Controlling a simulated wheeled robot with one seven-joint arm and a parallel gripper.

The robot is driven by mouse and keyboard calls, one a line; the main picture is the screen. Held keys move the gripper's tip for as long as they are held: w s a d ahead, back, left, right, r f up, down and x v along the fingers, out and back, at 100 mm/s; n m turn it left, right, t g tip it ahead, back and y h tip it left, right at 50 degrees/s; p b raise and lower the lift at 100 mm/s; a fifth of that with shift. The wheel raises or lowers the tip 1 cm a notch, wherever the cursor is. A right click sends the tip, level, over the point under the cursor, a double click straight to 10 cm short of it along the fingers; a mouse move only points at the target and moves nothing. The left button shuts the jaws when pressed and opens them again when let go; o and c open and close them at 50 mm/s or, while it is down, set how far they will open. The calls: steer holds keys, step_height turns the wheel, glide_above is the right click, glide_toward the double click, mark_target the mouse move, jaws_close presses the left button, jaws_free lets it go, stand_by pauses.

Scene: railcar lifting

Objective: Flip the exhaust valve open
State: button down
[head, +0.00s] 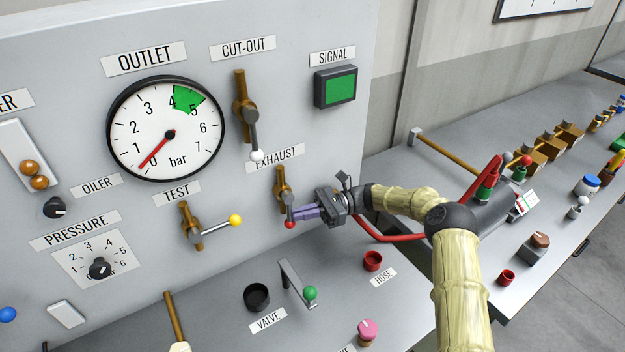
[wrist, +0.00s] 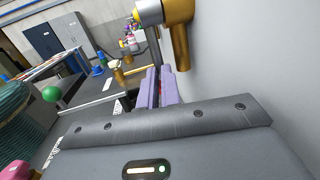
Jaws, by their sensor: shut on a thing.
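The exhaust valve (head: 281,184) is a brass body on the grey panel under the EXHAUST label. Its short lever points down and ends in a red knob (head: 289,224). My gripper (head: 303,213) reaches in from the right, its purple fingers shut on the exhaust valve lever just above the knob. The fingers cover most of the lever. In the wrist view the brass valve body (wrist: 180,42) stands just beyond the purple fingers, near the panel; the grip itself is mostly hidden there.
The cut-out valve (head: 241,97), lever down with a white knob, is above left. The test valve (head: 188,224), lever out to the right with a yellow knob, is at left. A green-knobbed lever (head: 310,292) stands below on the bench.

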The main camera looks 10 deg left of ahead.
steer(key=b+v, duration=0.5)
steer(key=v, duration=0.9)
steer(key=shift+r, duration=0.35)
